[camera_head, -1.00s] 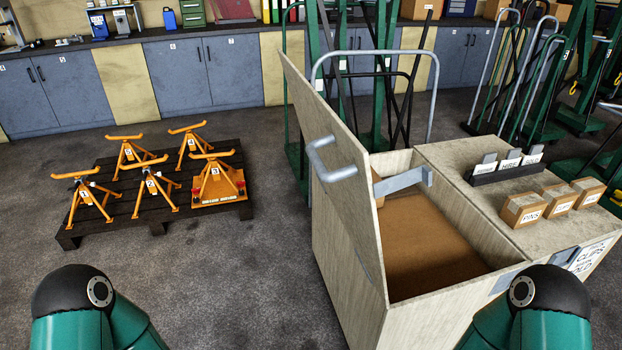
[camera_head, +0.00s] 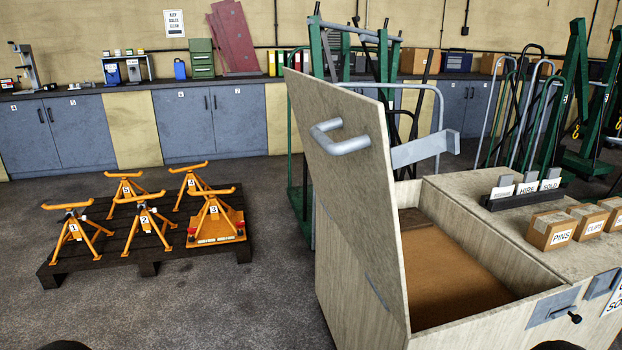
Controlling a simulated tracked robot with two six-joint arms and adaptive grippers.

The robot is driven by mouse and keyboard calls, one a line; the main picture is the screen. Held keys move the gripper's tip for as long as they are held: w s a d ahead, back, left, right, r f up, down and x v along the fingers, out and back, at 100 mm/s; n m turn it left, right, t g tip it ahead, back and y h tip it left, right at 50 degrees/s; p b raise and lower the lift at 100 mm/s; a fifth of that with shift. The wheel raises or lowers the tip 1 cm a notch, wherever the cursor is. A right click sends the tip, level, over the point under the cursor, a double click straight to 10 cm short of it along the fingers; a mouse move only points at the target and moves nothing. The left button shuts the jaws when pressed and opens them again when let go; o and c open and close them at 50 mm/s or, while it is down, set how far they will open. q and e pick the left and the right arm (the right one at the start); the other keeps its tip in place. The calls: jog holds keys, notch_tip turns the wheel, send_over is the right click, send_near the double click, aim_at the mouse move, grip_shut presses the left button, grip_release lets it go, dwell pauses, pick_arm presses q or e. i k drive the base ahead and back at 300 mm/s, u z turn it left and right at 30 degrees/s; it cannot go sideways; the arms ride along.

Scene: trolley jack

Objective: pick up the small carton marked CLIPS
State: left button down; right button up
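The small carton marked CLIPS (camera_head: 587,219) is a brown box with a white label on its front. It stands on the flat top of the pale wooden chest (camera_head: 463,194) at the right. It is the middle one of a row of cartons, between the PINS carton (camera_head: 551,230) and a third carton (camera_head: 612,213) cut by the right edge. Neither of my grippers is in view. Only dark rounded bits of my arms show at the bottom edge, well short of the carton.
The chest's lid (camera_head: 350,190) stands raised with a grey handle, left of an open bin. A dark holder (camera_head: 524,198) with cards such as HIRE and SOLD stands behind the cartons. Numbered orange stands (camera_head: 140,222) sit on a dark pallet at the left. Floor between is clear.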

aim_at(592, 219)
jog(key=u, duration=1.25)
jog(key=i, duration=0.1)
jog(key=z, duration=2.75)
